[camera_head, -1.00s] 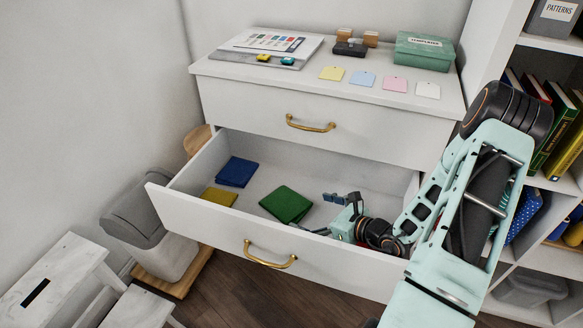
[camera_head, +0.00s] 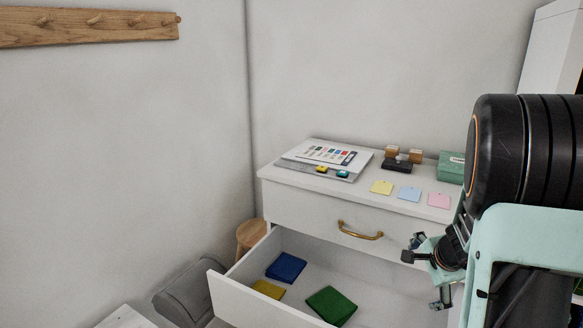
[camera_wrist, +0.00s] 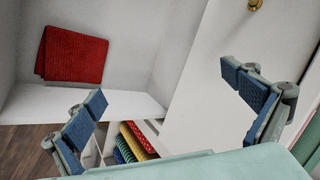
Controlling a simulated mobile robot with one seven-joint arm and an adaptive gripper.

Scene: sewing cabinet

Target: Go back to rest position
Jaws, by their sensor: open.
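My gripper (camera_head: 424,277) is in the air at the right of the open drawer (camera_head: 245,308), in front of the cabinet. In the wrist view my gripper (camera_wrist: 164,90) has its two blue-padded fingers wide apart with nothing between them. My arm fills the right side of the head view and hides part of the cabinet. In the open drawer lie a blue cloth (camera_head: 286,266), a yellow cloth (camera_head: 268,289) and a green cloth (camera_head: 331,305), apart from my gripper.
On the cabinet top lie a chart (camera_head: 327,154), yellow, blue and pink cards (camera_head: 438,201) and a green box (camera_head: 451,167). The upper drawer (camera_head: 310,212) is shut. The wrist view shows a red cloth (camera_wrist: 75,55) in a white compartment. Free air lies above the cabinet.

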